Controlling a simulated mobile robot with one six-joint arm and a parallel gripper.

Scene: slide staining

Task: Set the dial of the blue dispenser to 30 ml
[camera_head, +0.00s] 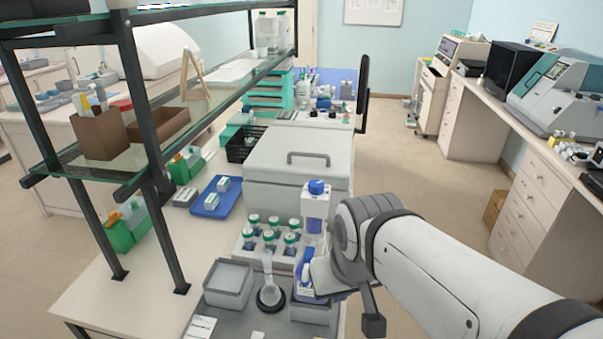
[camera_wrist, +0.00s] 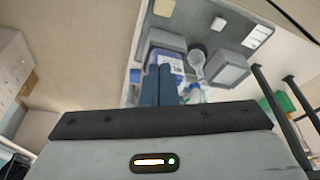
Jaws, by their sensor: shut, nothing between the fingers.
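I cannot tell which is the blue dispenser, and no dial marking is legible. My gripper is mostly hidden in the head view. In the wrist view its blue-grey fingers (camera_wrist: 158,86) are together and empty, in front of a blue item with a white label (camera_wrist: 172,62). I cannot tell whether they touch it.
Green-capped bottles (camera_head: 271,234) stand in a rack behind. A large grey lidded box (camera_head: 299,165) and a dark-framed shelf (camera_head: 147,115) border the bench.

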